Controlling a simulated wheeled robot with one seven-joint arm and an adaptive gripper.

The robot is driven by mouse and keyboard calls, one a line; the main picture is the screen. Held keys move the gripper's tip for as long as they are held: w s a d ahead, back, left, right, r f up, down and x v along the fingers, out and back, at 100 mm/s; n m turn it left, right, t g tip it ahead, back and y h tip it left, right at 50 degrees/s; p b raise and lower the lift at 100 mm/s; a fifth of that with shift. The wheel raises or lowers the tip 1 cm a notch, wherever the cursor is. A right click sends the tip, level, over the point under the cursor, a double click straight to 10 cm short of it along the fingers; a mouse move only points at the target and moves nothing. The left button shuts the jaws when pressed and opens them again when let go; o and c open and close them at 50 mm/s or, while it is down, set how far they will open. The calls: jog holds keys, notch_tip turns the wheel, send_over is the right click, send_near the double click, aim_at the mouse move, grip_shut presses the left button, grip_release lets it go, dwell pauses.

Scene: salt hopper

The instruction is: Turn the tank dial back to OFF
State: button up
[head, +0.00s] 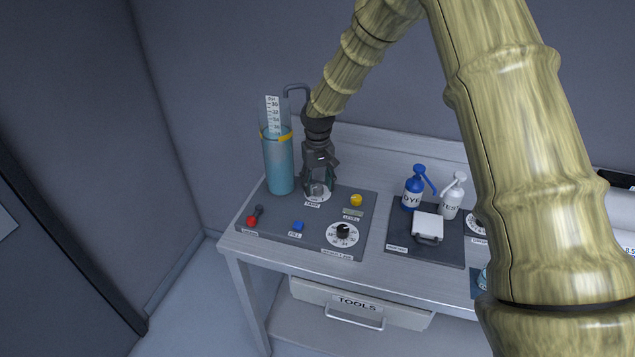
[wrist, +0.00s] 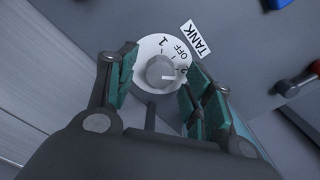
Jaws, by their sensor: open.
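The tank dial (wrist: 147,46) is a white disc with a round grey knob (wrist: 160,71), beside a TANK label (wrist: 196,39). Its face shows "1", "OFF" and another mark, partly covered by a finger. The white line on the knob points right in the wrist view, away from OFF and toward that covered mark. My gripper (wrist: 163,75) is open, with one teal finger on each side of the knob; I cannot tell whether either touches it. In the head view my gripper (head: 319,184) points down over the dial (head: 313,198) and hides much of it.
The clear tank (head: 279,165) of blue liquid stands just left of my gripper. A red-knobbed lever (head: 252,220), blue button (head: 298,225), yellow button (head: 356,200) and numbered dial (head: 343,233) share the panel. A blue bottle (head: 412,187) and white bottle (head: 452,197) stand right.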

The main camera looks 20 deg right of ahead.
jog(key=shift+w+f, duration=0.2)
jog(key=shift+f, duration=0.35)
jog(key=shift+s+r, duration=0.2)
jog(key=shift+s, duration=0.05)
jog(key=shift+w, duration=0.1)
jog(key=c, duration=1.1)
jog(key=shift+o, duration=0.2)
jog(key=n, duration=0.4)
jog(key=shift+n, duration=0.3)
jog(key=shift+w+n+p, duration=0.1)
jog(key=shift+n+p, duration=0.2)
jog(key=shift+n, duration=1.7)
